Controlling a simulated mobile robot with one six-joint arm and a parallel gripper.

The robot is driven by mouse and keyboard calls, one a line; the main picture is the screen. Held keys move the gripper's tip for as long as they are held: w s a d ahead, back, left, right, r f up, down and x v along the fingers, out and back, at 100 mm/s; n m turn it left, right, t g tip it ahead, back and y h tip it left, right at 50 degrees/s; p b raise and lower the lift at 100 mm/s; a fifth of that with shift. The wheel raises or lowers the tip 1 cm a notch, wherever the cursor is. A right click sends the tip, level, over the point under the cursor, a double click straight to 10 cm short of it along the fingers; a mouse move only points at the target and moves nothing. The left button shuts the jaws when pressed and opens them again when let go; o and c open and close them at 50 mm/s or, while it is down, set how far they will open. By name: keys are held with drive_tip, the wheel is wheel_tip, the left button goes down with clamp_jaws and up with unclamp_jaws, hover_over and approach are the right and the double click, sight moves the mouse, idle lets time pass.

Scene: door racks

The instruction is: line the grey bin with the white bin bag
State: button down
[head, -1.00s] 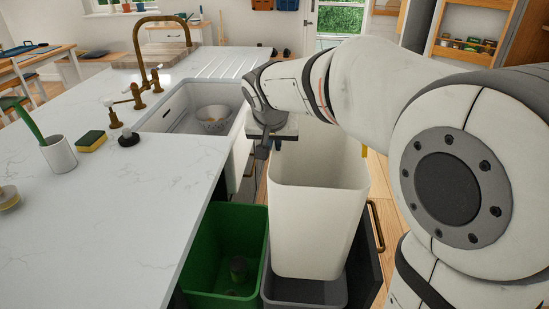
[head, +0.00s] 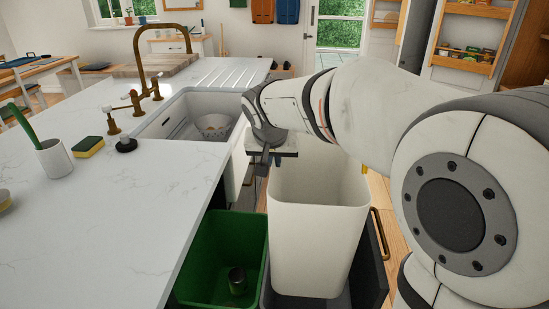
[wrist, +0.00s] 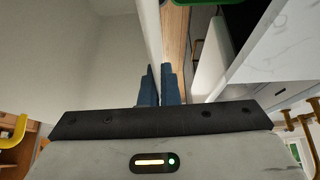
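The white bin bag (head: 312,250) is upright, open at the top and stiff like a box, over the grey bin (head: 354,296). Only a strip of the grey bin shows around the bag's lower end, at the picture's bottom edge. I cannot tell how far the bag's base is inside it. My gripper (wrist: 159,86) is at the bag's far left rim. In the wrist view its blue fingers are closed on the thin white wall of the bag (wrist: 150,30).
A green bin (head: 212,245) with a can (head: 237,280) inside stands left of the bag. The white worktop (head: 110,215) with a sink (head: 185,120) and brass tap (head: 150,80) is further left. A drawer front with a brass handle (head: 381,235) stands close on the right.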

wheel_tip(320, 180, down, 36)
drive_tip(key=b, duration=3)
drive_tip(key=shift+s, duration=0.1)
idle(0.3)
drive_tip(key=c, duration=1.6)
unclamp_jaws()
drive_tip(key=shift+f, duration=0.2)
drive_tip(key=shift+s, duration=0.1)
drive_tip(key=r+p, duration=0.7)
drive_tip(key=r, duration=0.3)
drive_tip(key=r+p, duration=0.7)
drive_tip(key=r, duration=0.3)
drive_tip(key=shift+w+r, duration=0.2)
drive_tip(key=shift+r, duration=0.1)
